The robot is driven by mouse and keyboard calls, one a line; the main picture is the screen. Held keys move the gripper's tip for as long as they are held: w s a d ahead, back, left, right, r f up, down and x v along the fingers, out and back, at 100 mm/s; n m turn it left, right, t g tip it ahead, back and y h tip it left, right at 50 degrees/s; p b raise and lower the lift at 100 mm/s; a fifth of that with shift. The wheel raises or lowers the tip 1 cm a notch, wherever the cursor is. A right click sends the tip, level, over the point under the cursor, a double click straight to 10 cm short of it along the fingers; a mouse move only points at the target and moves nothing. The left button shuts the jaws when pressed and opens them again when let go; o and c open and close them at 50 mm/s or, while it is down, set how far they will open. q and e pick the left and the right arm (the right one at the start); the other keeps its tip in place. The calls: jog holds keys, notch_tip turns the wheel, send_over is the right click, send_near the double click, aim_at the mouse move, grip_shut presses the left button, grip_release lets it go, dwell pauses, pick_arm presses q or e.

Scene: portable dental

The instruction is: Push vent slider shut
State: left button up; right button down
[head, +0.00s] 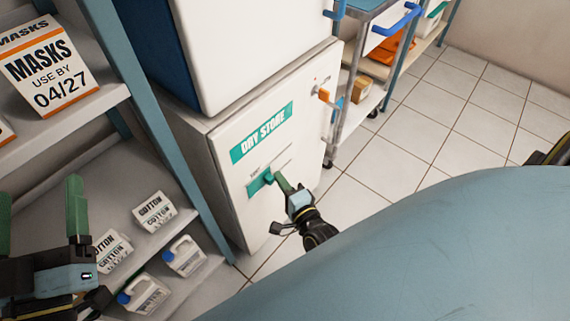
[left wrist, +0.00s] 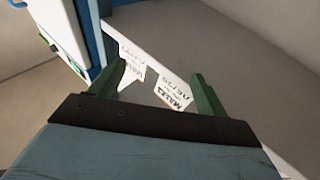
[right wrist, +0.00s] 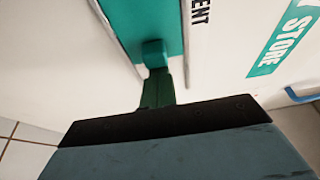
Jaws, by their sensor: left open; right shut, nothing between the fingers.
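The vent slider is a small green knob (head: 269,177) on a green strip (head: 257,187), low on the front of the white dry store cabinet (head: 228,172). In the right wrist view the knob (right wrist: 154,53) stands between two metal rails, at the fingertips. My right gripper (head: 280,180) is shut and empty, its tips at the knob's right side in the head view. They look in contact or nearly so. My left gripper (head: 40,200) is open and empty at the lower left, in front of the shelves; its fingers also show in the left wrist view (left wrist: 158,85).
Shelves at left hold a masks box (head: 48,66), cotton boxes (head: 153,212) and white jugs (head: 185,256). An orange-tipped handle (head: 325,95) sits on the cabinet's right edge. A metal cart (head: 345,125) stands behind. Tiled floor (head: 440,125) at right is clear.

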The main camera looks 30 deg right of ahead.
jog(key=shift+s+a, duration=0.1)
jog(key=shift+a, duration=0.15)
jog(key=shift+s, duration=0.25)
pick_arm(q)
jog(key=s+a+f+g+y+p, duration=0.2)
jog(key=a+f+g+y+p, duration=0.1)
jog(key=f+g, duration=0.6)
jog(key=shift+f, duration=1.9)
pick_arm(e)
jog(key=s, duration=1.2)
jog(key=shift+s, duration=0.35)
